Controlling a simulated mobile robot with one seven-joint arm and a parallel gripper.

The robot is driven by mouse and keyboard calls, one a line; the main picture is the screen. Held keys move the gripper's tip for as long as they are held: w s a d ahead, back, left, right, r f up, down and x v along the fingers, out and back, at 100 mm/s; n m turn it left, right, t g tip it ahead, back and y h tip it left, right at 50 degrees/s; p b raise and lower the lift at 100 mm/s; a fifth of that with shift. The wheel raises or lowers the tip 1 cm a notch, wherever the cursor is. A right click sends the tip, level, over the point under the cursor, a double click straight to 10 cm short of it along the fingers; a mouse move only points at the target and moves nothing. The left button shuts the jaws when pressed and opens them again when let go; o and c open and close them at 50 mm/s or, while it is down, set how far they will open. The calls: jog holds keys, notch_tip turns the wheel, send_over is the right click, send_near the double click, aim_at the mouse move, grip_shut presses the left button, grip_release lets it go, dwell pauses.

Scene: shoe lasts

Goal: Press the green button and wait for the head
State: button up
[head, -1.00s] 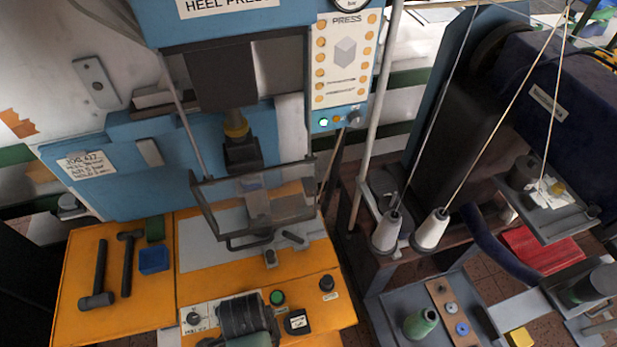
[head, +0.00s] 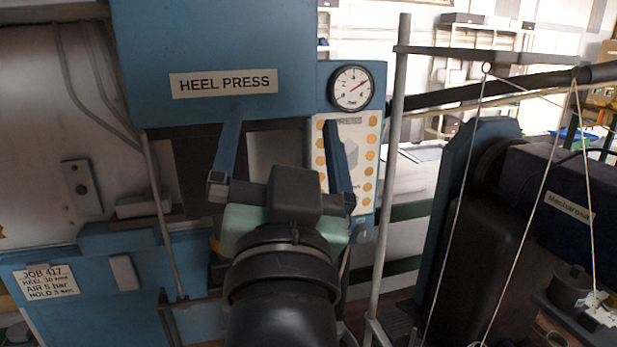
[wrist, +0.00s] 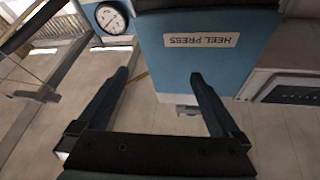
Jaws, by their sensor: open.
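The blue heel press (head: 215,50) stands ahead of me, with its name plate on the upper body; it also shows upside down in the wrist view (wrist: 185,70). Its dark upper block (head: 203,165) is partly hidden behind my arm. The green button is in neither current view. My gripper (head: 281,135) is raised in front of the press, fingers pointing up, open and empty. In the wrist view my gripper (wrist: 160,75) has its fingers wide apart with nothing between them. I cannot tell whether it touches the press.
A round gauge (head: 351,87) sits above the panel with orange dots (head: 368,150), partly covered by a finger. A grey upright post (head: 388,170) stands right of the press. Thin threads (head: 545,200) run down in front of a dark machine (head: 470,230) at right.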

jog(key=s+d+r+n+t+h+b, duration=0.1)
jog(key=s+r+t, duration=0.3)
jog(key=s+r, duration=0.4)
jog(key=shift+s+d+r+n+t+b, duration=0.2)
jog(key=shift+s+d+n+t+b, duration=0.2)
jog(key=shift+s+d+n, duration=0.4)
jog(key=shift+a, duration=0.2)
grip_shut()
